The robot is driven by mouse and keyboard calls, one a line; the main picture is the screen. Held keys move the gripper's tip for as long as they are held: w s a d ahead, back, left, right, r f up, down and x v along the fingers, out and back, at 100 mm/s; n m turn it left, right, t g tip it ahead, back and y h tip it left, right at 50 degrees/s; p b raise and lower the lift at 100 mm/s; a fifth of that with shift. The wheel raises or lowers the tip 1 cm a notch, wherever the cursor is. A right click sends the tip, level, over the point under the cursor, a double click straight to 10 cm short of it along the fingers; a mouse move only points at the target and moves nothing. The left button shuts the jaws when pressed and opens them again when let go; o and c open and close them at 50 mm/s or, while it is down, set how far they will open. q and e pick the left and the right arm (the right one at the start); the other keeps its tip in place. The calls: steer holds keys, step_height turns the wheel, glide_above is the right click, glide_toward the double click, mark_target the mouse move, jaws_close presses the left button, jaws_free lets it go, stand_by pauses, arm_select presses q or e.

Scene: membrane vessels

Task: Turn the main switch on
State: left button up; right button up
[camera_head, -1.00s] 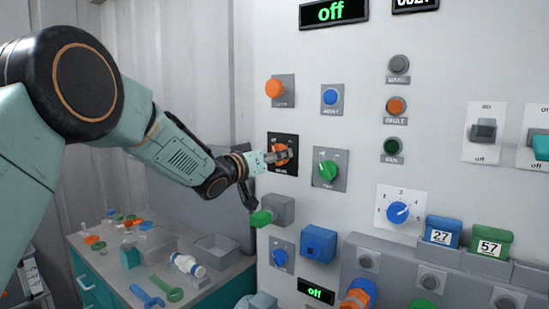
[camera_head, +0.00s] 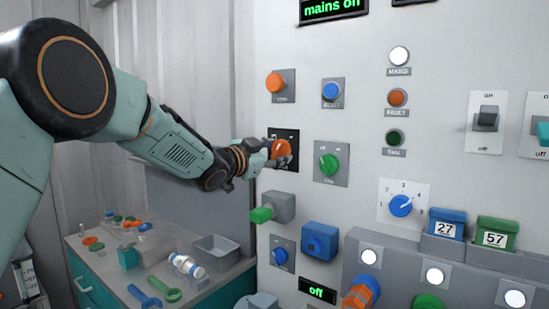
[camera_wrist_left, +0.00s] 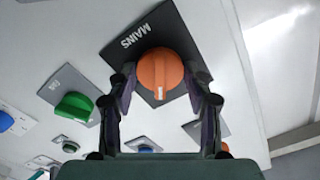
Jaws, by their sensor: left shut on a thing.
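The main switch is an orange rotary knob (camera_head: 281,149) on a black square plate on the grey wall panel. In the left wrist view the orange knob (camera_wrist_left: 160,72) sits on the plate (camera_wrist_left: 135,40) marked MAINS, its white mark toward the gripper. My left gripper (camera_head: 268,150) reaches in from the left and is shut on the knob, with one finger on each side in the wrist view (camera_wrist_left: 163,92). The display (camera_head: 334,8) at the top shows green text that reads "mains on". The lamp marked MAINS or similar (camera_head: 399,55) is lit white. My right gripper is not in view.
A green knob (camera_head: 329,165) is close right of the main switch, an orange button (camera_head: 276,82) above, and a grey block with a green lever (camera_head: 262,214) below. A bench (camera_head: 215,281) with small parts and a tray stands lower left.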

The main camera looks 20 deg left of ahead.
arm_select(q)
steer(key=shift+r+m, duration=0.1)
steer(key=shift+m, duration=0.5)
steer(key=shift+b, duration=0.35)
steer(key=o, duration=1.1)
steer(key=shift+o, duration=0.2)
steer(key=shift+s, duration=0.1)
steer(key=v, duration=1.2)
